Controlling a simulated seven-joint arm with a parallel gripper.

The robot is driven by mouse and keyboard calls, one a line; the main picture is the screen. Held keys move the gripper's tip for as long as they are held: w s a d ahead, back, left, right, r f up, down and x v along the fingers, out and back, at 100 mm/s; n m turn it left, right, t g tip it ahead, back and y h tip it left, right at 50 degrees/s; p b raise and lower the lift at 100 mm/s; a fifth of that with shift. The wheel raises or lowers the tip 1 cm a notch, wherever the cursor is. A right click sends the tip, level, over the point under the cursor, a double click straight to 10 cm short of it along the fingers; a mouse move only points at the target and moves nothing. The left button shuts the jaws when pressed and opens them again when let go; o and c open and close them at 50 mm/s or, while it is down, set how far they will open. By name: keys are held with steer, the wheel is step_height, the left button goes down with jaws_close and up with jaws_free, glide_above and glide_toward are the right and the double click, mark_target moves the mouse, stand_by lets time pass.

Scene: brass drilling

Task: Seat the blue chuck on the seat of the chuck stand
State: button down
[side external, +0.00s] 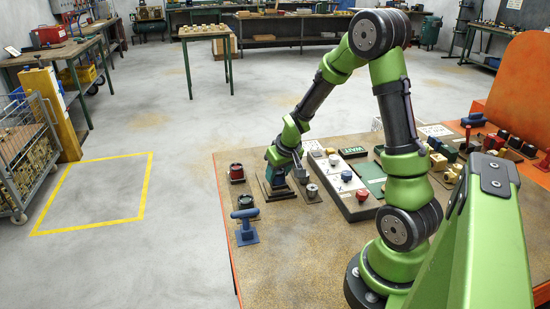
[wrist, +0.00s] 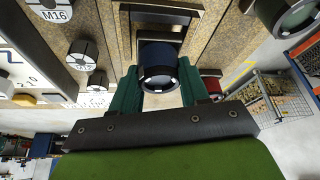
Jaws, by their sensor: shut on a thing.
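In the wrist view, the blue chuck (wrist: 158,60) is a dark blue cylinder with a pale grey ring end. It sits between the two green fingers of my gripper (wrist: 158,88), which is shut on it. A dark stand with a grey frame (wrist: 165,14), likely the chuck stand, lies directly beyond the chuck; whether they touch cannot be told. In the side view my gripper (side external: 277,177) points down over a black base (side external: 273,192) near the table's left part. The fingers largely hide the chuck and any seat there.
A red-and-black cylinder (side external: 236,173) and a blue T-handled piece (side external: 244,226) stand left of my gripper. A grey cylinder (side external: 312,192) stands close on the right, before a long panel with knobs (side external: 343,190).

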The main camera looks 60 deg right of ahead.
steer(key=shift+f, duration=0.55)
stand_by(0.4)
steer(key=shift+c, duration=0.4)
jaws_free()
steer(key=shift+r, duration=3.5)
